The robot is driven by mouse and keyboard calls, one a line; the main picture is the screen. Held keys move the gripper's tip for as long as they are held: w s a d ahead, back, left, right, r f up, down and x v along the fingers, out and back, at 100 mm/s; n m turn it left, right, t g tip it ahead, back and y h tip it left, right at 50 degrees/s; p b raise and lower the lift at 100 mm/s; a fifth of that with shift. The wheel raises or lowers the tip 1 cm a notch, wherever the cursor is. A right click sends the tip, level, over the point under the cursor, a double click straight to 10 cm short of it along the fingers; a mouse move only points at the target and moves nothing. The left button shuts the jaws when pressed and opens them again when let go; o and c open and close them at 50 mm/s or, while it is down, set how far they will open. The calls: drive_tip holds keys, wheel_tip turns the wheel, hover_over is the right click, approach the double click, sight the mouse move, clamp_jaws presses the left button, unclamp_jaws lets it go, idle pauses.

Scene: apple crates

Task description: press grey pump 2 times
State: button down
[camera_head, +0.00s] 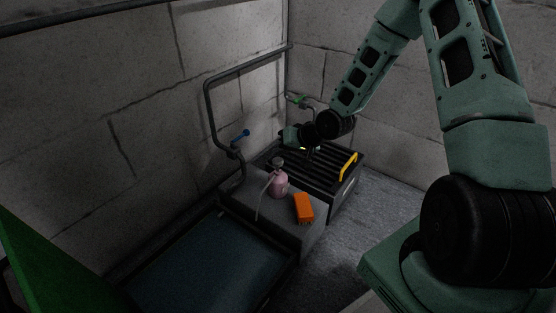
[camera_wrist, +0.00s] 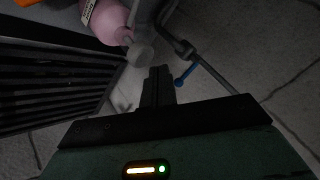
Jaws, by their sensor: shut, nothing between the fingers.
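A pink bottle (camera_head: 278,186) with a grey pump (camera_head: 277,162) on top stands upright on the grey ledge (camera_head: 240,204). A thin grey tube hangs from the pump to the left. In the wrist view the pink bottle (camera_wrist: 108,22) is at the top, and the round grey pump head (camera_wrist: 141,53) shows just beyond my fingertips, slightly left. My gripper (camera_wrist: 160,72) is shut with nothing between its fingers. In the head view my gripper (camera_head: 311,154) is above the slatted crate, up and right of the pump, and its fingers are dark and hard to make out.
An orange block (camera_head: 304,208) lies right of the bottle. A black slatted crate (camera_head: 335,188) with a yellow handle (camera_head: 348,166) stands behind. A bent grey pipe (camera_head: 208,105) with a blue lever (camera_head: 241,136) runs along the wall at left. A dark basin (camera_head: 270,288) lies in front.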

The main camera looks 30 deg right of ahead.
sight(281, 161)
drive_tip(key=shift+f, duration=0.1)
idle(0.3)
drive_tip(key=shift+f, duration=0.35)
drive_tip(key=shift+f+b, duration=0.4)
drive_tip(key=shift+f, duration=0.6)
idle(0.9)
drive_tip(key=shift+r, duration=0.1)
drive_tip(key=shift+r+p, duration=1.3)
drive_tip(key=shift+p, duration=0.15)
drive_tip(key=shift+r, duration=0.1)
wheel_tip(281, 161, up, 5)
drive_tip(key=p, duration=0.5)
drive_tip(key=shift+p, duration=0.3)
idle(2.1)
